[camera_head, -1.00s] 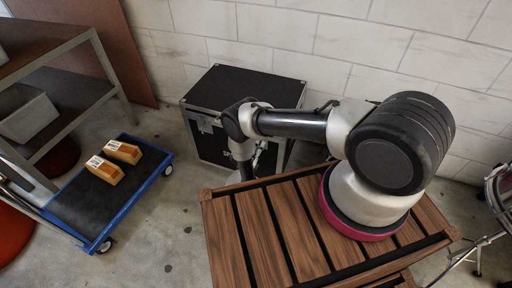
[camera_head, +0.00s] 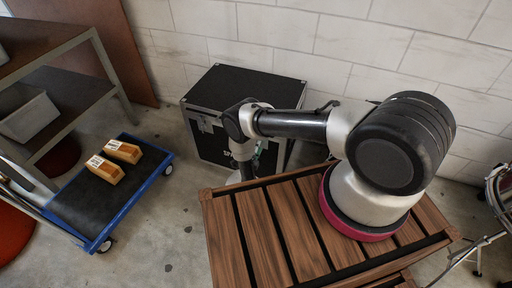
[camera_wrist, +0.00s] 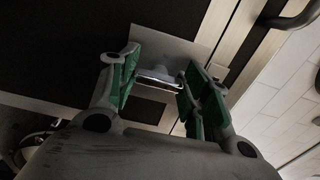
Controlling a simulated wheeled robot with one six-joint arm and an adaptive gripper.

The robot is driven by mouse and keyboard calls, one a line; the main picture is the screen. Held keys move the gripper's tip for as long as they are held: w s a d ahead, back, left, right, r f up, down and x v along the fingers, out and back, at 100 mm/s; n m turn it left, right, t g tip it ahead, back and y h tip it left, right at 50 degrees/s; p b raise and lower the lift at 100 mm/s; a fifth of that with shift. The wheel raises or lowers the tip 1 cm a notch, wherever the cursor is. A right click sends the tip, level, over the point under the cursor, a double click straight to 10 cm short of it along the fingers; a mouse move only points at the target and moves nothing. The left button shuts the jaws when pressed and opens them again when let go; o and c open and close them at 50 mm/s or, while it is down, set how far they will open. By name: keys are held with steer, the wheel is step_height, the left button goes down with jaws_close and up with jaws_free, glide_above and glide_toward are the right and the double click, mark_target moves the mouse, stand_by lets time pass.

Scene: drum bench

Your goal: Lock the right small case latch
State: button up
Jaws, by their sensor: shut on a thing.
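The black case (camera_head: 258,86) with metal edges stands on the floor against the wall. Its front also fills the wrist view (camera_wrist: 60,50), with a pale metal edge strip. The small latch (camera_wrist: 158,77), a shiny metal piece on a plate, lies between the green-padded fingers of my gripper (camera_wrist: 161,65). My gripper is shut on it, one finger on each side. In the head view my arm hides most of the gripper and this latch. I cannot tell whether the latch is locked.
A wooden slatted bench (camera_head: 262,225) stands in front of the case. A blue cart (camera_head: 100,215) with two yellow-brown boxes is at left, beside a shelf (camera_head: 75,95). Part of a drum (camera_head: 499,195) shows at right. Bare floor lies between cart and bench.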

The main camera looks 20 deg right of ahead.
stand_by(0.3)
steer(key=o, duration=1)
steer(key=v, duration=1.2)
